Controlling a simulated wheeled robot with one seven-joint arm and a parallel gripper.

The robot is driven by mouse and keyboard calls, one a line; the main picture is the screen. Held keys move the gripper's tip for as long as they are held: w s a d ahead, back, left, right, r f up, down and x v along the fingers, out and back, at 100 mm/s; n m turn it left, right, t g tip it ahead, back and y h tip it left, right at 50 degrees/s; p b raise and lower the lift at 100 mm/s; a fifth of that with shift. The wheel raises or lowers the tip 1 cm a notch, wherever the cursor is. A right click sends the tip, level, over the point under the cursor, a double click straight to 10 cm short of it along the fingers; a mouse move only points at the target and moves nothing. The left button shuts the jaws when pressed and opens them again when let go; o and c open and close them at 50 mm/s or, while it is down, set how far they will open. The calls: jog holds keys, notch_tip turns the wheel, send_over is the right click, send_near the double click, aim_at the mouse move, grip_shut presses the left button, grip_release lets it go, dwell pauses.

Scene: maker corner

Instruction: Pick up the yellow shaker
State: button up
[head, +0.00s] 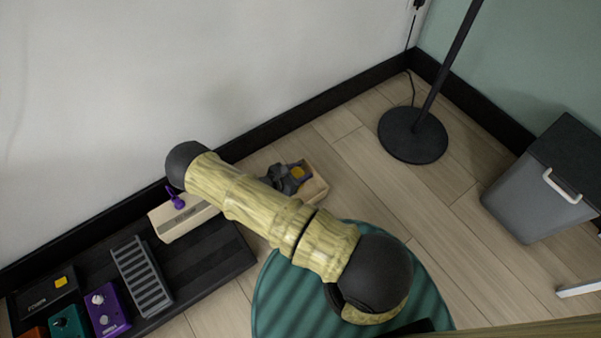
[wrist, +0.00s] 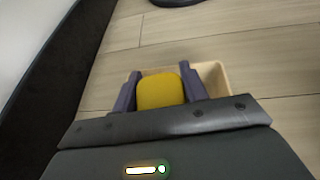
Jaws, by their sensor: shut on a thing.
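The yellow shaker (wrist: 160,92) sits between the two dark fingers of my gripper (wrist: 160,90) in the wrist view, one finger against each side. In the head view a small yellow part of the shaker (head: 298,172) shows at my gripper (head: 294,176), which is shut on it. The rest of the shaker is hidden by my gripper. A light wooden box (head: 318,186) lies under and around my gripper there, and its rim also shows behind the fingers in the wrist view (wrist: 216,75). I cannot tell whether the shaker is still touching the box.
A black pedalboard (head: 215,262) with several pedals lies at the lower left, by the wall. A round green ribbed top (head: 290,312) is below my arm. A black lamp base (head: 413,136) and a grey bin (head: 535,200) stand to the right. Wooden floor between them is clear.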

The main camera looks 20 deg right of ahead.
notch_tip(320, 180, up, 7)
jog(key=p, duration=0.4)
jog(key=shift+r, duration=0.2)
